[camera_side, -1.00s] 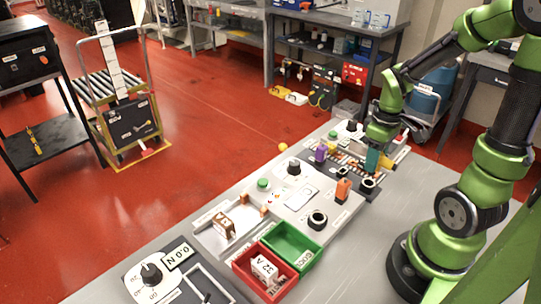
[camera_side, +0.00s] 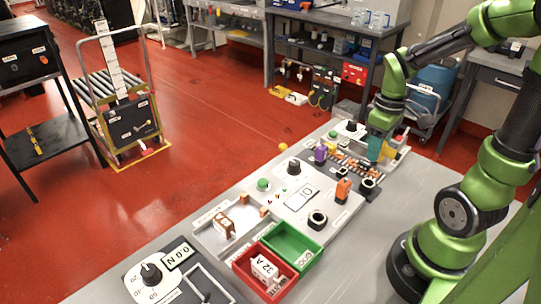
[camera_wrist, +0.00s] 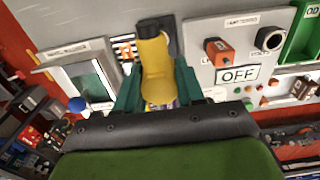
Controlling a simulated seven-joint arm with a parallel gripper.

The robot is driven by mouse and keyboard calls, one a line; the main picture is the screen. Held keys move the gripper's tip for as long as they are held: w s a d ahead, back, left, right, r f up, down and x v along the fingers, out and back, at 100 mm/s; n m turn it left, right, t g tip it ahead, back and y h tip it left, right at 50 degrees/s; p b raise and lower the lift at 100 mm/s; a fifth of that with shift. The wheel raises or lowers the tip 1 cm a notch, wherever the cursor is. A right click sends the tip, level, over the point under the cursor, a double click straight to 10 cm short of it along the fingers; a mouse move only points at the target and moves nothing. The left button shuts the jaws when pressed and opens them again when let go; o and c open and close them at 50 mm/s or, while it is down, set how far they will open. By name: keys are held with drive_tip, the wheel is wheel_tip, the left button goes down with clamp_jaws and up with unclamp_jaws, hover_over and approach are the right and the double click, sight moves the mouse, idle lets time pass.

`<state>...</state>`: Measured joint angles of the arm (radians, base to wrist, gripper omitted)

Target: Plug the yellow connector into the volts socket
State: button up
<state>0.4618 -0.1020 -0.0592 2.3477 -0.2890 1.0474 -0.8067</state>
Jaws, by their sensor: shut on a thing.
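My gripper (camera_wrist: 158,92) is shut on the yellow connector (camera_wrist: 155,66), which sits between its teal fingers in the wrist view. In the side view, my gripper (camera_side: 378,153) is over the far end of the panel, and the connector is mostly hidden by the fingers. A black round socket (camera_side: 368,186) stands in front of it on a dark plate. A second black socket (camera_side: 317,219) is nearer the bins and also shows in the wrist view (camera_wrist: 270,38).
An orange connector (camera_side: 343,190) stands between the two sockets, and a purple one (camera_side: 320,152) is to the left. A green bin (camera_side: 318,248) and a red bin (camera_side: 238,265) are at the front.

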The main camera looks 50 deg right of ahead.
drive_tip(key=w+a+n, duration=0.1)
drive_tip(key=a, duration=0.2)
drive_tip(key=w+a+n, duration=0.1)
drive_tip(key=a, duration=0.2)
drive_tip(key=w+a+r+n, duration=0.1)
drive_tip(key=a, duration=0.2)
drive_tip(key=shift+w, duration=0.2)
drive_tip(key=s+a+r+m, duration=0.1)
drive_tip(key=a+m, duration=0.2)
drive_tip(key=a, duration=0.7)
drive_tip(key=shift+a+r, duration=0.15)
drive_tip(key=shift+f, duration=2.9)
drive_tip(key=shift+f, duration=1.8)
drive_tip(key=o, duration=1.2)
